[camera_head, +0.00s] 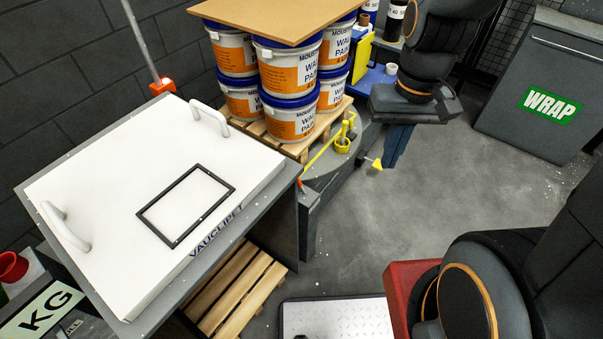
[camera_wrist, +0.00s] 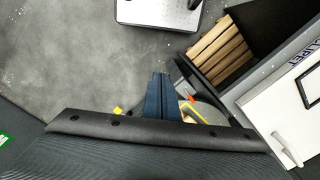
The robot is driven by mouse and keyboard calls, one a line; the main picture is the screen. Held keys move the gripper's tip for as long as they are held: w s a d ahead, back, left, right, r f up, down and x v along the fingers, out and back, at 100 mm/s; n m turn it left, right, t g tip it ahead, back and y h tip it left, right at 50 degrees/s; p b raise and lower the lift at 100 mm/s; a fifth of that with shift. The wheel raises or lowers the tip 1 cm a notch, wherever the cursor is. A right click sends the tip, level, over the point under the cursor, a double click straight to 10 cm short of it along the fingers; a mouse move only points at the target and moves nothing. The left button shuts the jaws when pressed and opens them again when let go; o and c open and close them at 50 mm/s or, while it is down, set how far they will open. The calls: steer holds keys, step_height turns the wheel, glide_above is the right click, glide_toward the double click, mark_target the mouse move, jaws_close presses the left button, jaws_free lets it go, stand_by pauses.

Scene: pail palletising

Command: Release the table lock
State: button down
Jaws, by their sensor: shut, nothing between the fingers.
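The round grey turntable (camera_head: 366,131) carries a wooden pallet stacked with white and orange paint pails. At its right edge stands a yellow fitting with an upright pin (camera_head: 342,143), which looks like the table lock. A yellow bar (camera_head: 322,153) runs beside it along the edge. A small yellow tab (camera_head: 376,164) shows just right of the turntable. My gripper (camera_head: 389,163) points down with its blue fingers shut and empty, right of the yellow fitting. In the wrist view, the fingers (camera_wrist: 160,76) are together and partly hide the turntable edge and yellow parts behind.
A white-topped table with handles (camera_head: 110,200) and a black frame (camera_head: 186,205) stands at left. An empty pallet (camera_head: 237,290) lies below. A cardboard sheet (camera_head: 275,15) covers the pails. A WRAP cabinet (camera_head: 545,85) stands at right. Grey floor between is clear.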

steer(key=w+a+f+m+g+y+b, duration=0.1)
steer(key=w+a+f+g+y+b, duration=0.15)
steer(key=w+f+b, duration=0.55)
steer(key=w+a+f+m+g+y+b, duration=0.1)
steer(key=w+a+f+y+b, duration=0.3)
steer(key=f, duration=0.6)
steer(key=t+y+b, duration=0.1)
steer(key=y+b, duration=0.5)
steer(key=b, duration=0.4)
glide_toward(300, 185)
steer(key=shift+m, duration=0.3)
steer(key=w, duration=0.6)
steer(key=shift+w+a+f, duration=0.1)
steer(key=shift+w+f, duration=0.15)
steer(key=shift+f, duration=0.05)
steer(key=shift+w+f, duration=0.15)
steer(key=shift+w, duration=0.2)
steer(key=shift+a, duration=0.1)
steer(key=b+x, duration=0.1)
steer(key=x, duration=0.8)
steer(key=shift+a+f, duration=0.15)
steer(key=shift+a, duration=0.1)
steer(key=shift+s+a, duration=0.1)
steer(key=shift+s, duration=0.25)
steer(key=shift+s+d+r, duration=0.3)
steer(key=shift+s+r, duration=0.2)
steer(key=shift+s, duration=0.15)
steer(key=shift+s+d+r, duration=0.25)
steer(key=shift+s+r, duration=0.25)
steer(key=shift+s, duration=0.2)
